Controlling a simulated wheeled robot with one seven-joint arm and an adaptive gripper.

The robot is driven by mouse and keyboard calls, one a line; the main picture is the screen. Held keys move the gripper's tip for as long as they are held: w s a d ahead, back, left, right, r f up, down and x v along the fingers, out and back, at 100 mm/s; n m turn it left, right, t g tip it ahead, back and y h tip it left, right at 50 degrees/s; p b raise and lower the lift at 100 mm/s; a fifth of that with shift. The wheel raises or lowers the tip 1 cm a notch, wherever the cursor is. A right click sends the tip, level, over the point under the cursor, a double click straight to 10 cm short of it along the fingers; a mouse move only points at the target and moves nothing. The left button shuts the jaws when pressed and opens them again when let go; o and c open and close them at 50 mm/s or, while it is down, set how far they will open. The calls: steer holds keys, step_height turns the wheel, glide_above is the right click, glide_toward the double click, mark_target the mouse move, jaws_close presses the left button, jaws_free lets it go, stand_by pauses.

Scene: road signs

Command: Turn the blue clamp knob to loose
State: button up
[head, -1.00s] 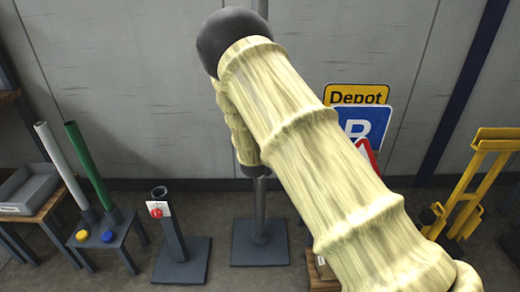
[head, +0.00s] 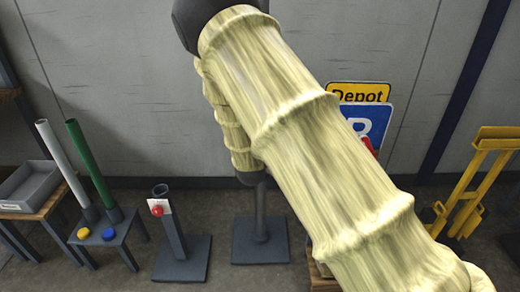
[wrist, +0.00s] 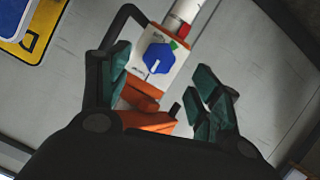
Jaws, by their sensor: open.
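The blue clamp knob (wrist: 159,58) shows in the wrist view, on a pale plate with a small green mark and a red mark at its edges. A white line runs across the knob's face. My gripper (wrist: 172,83) is open, its dark green finger pads apart, one to each side below the knob in the picture. It looks empty and I see no contact with the knob. Orange parts (wrist: 147,112) sit below the plate, partly between the fingers. In the head view my arm hides the clamp knob and the gripper.
A stand with a red knob (head: 157,210) is left of the middle. A small table with a white tube, a green tube (head: 88,163), a yellow and a blue knob stands farther left. Signs (head: 360,93) are behind my arm. A yellow trolley (head: 478,185) is at right.

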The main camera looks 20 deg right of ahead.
steer(key=shift+v, duration=2.05)
steer(key=shift+f, duration=0.15)
steer(key=s+d+f+g+y+p, duration=0.25)
steer(key=s+f+g, duration=0.35)
steer(key=s+f, duration=1.6)
steer(key=s+a+f+g+y+p, duration=0.1)
steer(key=s+f+g, duration=0.1)
steer(key=s, duration=1.3)
steer(key=s+a+f+g+y+p, duration=0.1)
steer(key=s+g, duration=0.3)
steer(key=s, duration=1.1)
steer(key=shift+s+a+f+n+g+y+p, duration=0.35)
steer(key=shift+f+p, duration=0.1)
steer(key=shift+p, duration=0.3)
